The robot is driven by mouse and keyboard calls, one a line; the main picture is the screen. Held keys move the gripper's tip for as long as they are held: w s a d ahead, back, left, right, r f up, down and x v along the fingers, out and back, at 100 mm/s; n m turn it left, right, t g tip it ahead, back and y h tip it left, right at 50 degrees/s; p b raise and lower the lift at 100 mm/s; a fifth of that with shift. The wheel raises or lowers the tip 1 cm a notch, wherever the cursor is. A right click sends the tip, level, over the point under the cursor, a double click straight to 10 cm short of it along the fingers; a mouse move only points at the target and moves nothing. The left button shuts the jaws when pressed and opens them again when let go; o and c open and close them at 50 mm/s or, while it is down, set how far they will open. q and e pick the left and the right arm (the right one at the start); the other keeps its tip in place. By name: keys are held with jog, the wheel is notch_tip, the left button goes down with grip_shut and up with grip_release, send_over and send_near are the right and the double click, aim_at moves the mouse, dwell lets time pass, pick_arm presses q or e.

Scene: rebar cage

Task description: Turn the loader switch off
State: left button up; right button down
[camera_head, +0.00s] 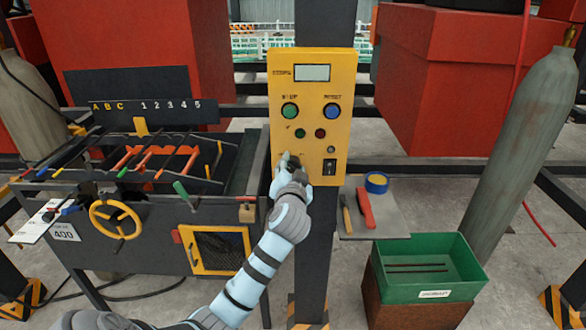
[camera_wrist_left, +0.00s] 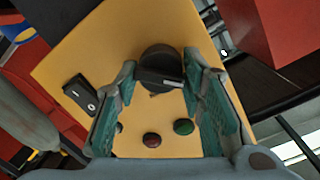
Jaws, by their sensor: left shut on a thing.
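A yellow control panel (camera_head: 343,77) is mounted on a dark post in the head view. My left gripper (camera_head: 297,163) is at the panel's lower left part. In the left wrist view my left gripper (camera_wrist_left: 162,74) has its fingers on either side of a black rotary switch (camera_wrist_left: 158,57) and is shut on it. The switch's bar handle lies across the gap between the fingertips. The gripper mostly hides this switch in the head view, and I cannot read its label. My right gripper is not in view.
A black rocker switch (camera_head: 329,166) sits beside the gripper on the panel. Green (camera_head: 290,111) and blue (camera_head: 332,111) buttons are above. A shelf (camera_head: 390,216) with tools and a green bin (camera_head: 424,288) are at right. A workbench with a yellow handwheel (camera_head: 116,219) is at left.

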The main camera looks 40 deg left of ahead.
pick_arm(q)
jog(key=o, duration=1.1)
jog(key=shift+s+a, duration=0.1)
jog(key=shift+a, duration=0.05)
jog(key=shift+f, duration=0.1)
jog(key=shift+s+d, duration=0.3)
jog(key=shift+d, duration=0.1)
jog(key=v, duration=1.1)
jog(key=shift+s, duration=0.15)
jog(key=shift+a, duration=0.15)
